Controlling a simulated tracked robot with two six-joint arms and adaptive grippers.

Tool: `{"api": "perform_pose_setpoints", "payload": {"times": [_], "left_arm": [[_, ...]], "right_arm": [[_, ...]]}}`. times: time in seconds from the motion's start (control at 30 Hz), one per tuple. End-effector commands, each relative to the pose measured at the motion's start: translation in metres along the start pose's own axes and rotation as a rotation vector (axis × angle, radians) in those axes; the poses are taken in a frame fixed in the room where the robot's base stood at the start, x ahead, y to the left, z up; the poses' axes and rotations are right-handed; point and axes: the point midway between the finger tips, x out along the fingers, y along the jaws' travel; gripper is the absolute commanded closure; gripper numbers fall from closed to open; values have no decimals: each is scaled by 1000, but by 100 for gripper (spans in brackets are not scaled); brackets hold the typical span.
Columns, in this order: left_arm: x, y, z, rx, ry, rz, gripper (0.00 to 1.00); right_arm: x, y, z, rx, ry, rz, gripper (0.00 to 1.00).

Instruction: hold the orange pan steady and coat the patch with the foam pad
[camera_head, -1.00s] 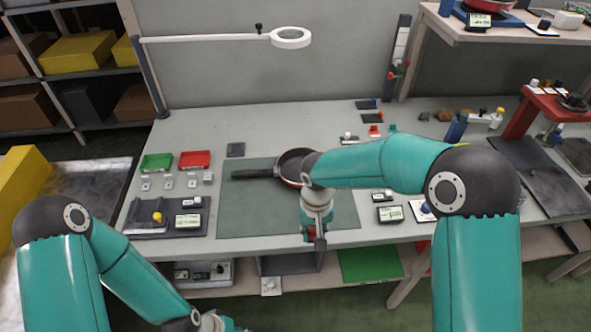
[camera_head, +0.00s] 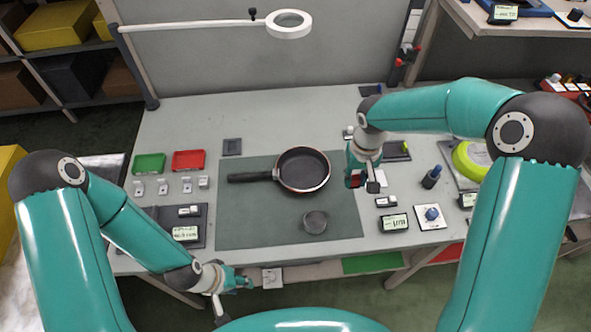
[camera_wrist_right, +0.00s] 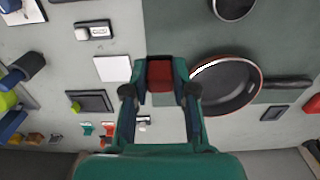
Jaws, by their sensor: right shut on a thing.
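The orange pan (camera_head: 302,172) lies on the green mat (camera_head: 245,225), its dark handle (camera_head: 250,177) pointing left. Its inside is dark; I cannot make out a patch. In the right wrist view the pan (camera_wrist_right: 225,85) is beside my fingers, its rim close to them in the picture. My right gripper (camera_head: 360,183) is right of the pan, apart from it. In the wrist view it (camera_wrist_right: 160,85) is shut on a dark red block, apparently the foam pad (camera_wrist_right: 160,75). My left gripper (camera_head: 238,282) is low at the table's front edge, away from the pan; its jaws are unclear.
A small round grey cup (camera_head: 314,222) stands on the mat in front of the pan. Green (camera_head: 149,163) and red (camera_head: 188,160) trays lie at left. Labelled displays (camera_head: 394,222) and small parts lie at right. A ring lamp (camera_head: 288,24) overhangs the back.

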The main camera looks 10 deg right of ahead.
Motion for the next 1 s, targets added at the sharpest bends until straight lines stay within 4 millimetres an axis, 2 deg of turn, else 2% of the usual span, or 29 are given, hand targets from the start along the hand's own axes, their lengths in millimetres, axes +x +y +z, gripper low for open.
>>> {"api": "perform_pose_setpoints", "payload": {"times": [0.13,0.33,0.47,0.6,0.7,0.87,1.0], "left_arm": [[0,0,0,0,0,0,60],[8,-3,0,0,0,0,60],[5,-2,0,0,0,0,60],[5,-2,0,0,1,0,60],[5,-2,0,0,1,0,60],[9,-3,0,0,1,0,60],[14,-5,0,0,1,0,60]], "right_arm": [[-5,2,0,6,1,-1,100],[2,2,0,3,2,-1,100],[-3,7,7,-80,1,0,100],[-20,12,-15,-157,6,0,100],[-30,7,-37,-227,5,0,100],[-40,-25,-76,-355,3,0,100],[-41,-61,-99,-429,0,1,100]]}}
